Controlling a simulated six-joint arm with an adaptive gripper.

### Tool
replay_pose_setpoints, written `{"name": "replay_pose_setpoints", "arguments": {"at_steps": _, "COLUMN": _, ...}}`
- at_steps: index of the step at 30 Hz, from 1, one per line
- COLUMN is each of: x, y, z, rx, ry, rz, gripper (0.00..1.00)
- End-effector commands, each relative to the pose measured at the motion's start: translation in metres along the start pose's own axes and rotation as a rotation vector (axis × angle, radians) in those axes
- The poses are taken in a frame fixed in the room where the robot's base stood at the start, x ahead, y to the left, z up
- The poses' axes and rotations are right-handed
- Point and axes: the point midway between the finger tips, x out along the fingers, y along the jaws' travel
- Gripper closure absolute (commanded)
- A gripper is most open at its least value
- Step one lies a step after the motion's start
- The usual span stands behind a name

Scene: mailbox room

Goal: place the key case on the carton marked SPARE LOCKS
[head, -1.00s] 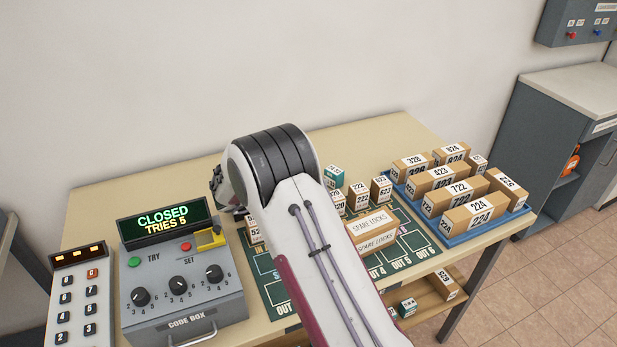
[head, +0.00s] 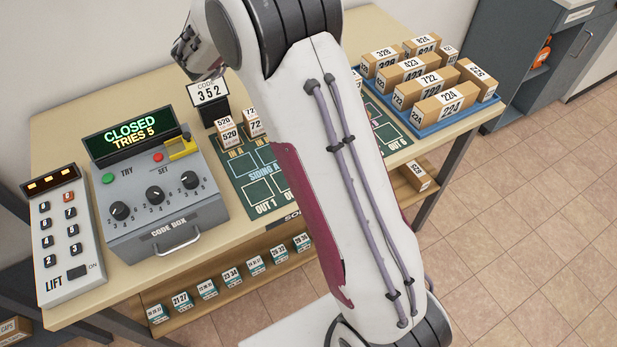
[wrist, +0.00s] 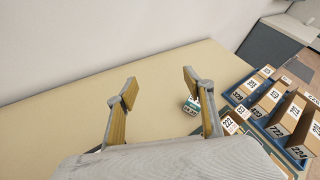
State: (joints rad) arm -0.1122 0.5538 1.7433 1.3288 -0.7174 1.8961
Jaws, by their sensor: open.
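I cannot make out a key case in either view. The carton marked SPARE LOCKS is hidden behind my arm in the head view, and I cannot pick it out in the wrist view. The grey code box (head: 165,205) stands on the table at the left, with dials, a front handle and a display reading CLOSED, TRIES 5. A stand (head: 209,94) behind it shows CODE 352. My gripper (wrist: 160,82) is open and empty above the back of the table; part of it shows at the upper left of my arm in the head view.
A lift keypad (head: 62,238) stands left of the code box. A green marked mat (head: 246,181) carries small numbered boxes. A blue tray (head: 432,127) of numbered cartons is at the right. A small teal-and-white box (wrist: 191,105) lies near the right finger. Bare tabletop (wrist: 75,128) shows at left.

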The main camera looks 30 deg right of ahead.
Motion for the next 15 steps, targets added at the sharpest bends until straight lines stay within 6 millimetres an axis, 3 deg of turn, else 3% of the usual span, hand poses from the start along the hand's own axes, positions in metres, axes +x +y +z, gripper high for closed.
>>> {"name": "replay_pose_setpoints", "arguments": {"at_steps": 7, "x": -0.047, "y": 0.007, "z": 0.044, "rx": -0.293, "ry": -0.096, "rz": 0.178, "gripper": 0.48}}
{"name": "replay_pose_setpoints", "arguments": {"at_steps": 15, "x": -0.107, "y": 0.012, "z": 0.068, "rx": -0.640, "ry": -0.220, "rz": 0.336, "gripper": 0.48}}
